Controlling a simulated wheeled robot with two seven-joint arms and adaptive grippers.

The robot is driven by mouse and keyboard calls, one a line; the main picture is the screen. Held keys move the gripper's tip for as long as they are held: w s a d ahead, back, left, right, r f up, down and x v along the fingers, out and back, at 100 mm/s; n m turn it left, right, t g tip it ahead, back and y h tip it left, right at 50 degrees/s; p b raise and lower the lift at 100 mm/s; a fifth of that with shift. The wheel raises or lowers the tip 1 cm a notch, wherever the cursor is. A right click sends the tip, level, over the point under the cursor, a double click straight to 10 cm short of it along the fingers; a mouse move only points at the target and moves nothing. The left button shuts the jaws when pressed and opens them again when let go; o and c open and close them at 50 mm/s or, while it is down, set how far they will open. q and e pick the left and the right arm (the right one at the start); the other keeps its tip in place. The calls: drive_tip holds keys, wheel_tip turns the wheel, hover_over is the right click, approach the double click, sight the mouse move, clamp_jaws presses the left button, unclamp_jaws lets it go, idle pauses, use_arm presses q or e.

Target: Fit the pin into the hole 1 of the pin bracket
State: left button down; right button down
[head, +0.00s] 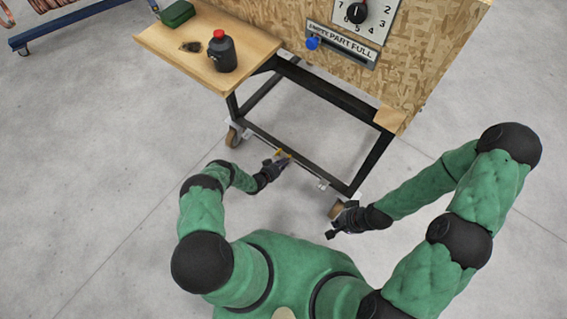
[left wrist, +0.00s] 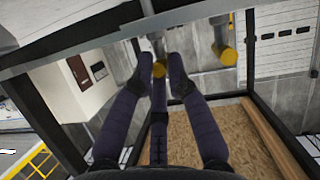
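In the head view my left gripper (head: 277,163) is at the cart's lower front bar, beside a small yellow part (head: 283,154). In the left wrist view my left gripper's fingertips (left wrist: 160,62) stand close on both sides of a grey pin with a yellow end (left wrist: 159,68). I cannot tell whether they press on it. A second yellow-ended cylinder (left wrist: 227,55) is to the right, apart from the fingers. The pin bracket and hole 1 cannot be made out. My right gripper (head: 334,220) is open and empty near the cart's front right caster.
The cart's black lower bar (head: 317,173) runs by both grippers. Its chipboard box (head: 290,20) stands above. A wooden shelf (head: 160,38) holds a black bottle with a red cap (head: 222,52) and a green case (head: 177,13). The floor around is clear.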

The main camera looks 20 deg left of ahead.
use_arm(q)
drive_tip(key=shift+s+r, duration=0.1)
idle(0.3)
wheel_tip(320, 180, up, 6)
drive_tip(key=p, duration=0.4)
drive_tip(key=shift+r, duration=0.25)
idle(1.1)
drive_tip(key=s+d+r+m+g+h, duration=0.2)
drive_tip(key=d+r+m+g+h, duration=0.1)
drive_tip(key=d, duration=0.6)
drive_tip(key=s+d+r+m+g+h, duration=0.3)
drive_tip(key=d+m, duration=0.3)
drive_tip(key=d, duration=0.3)
drive_tip(key=shift+s+r+g+h+b, duration=0.25)
drive_tip(key=shift+g+h+b, duration=0.15)
drive_tip(key=shift+g, duration=0.4)
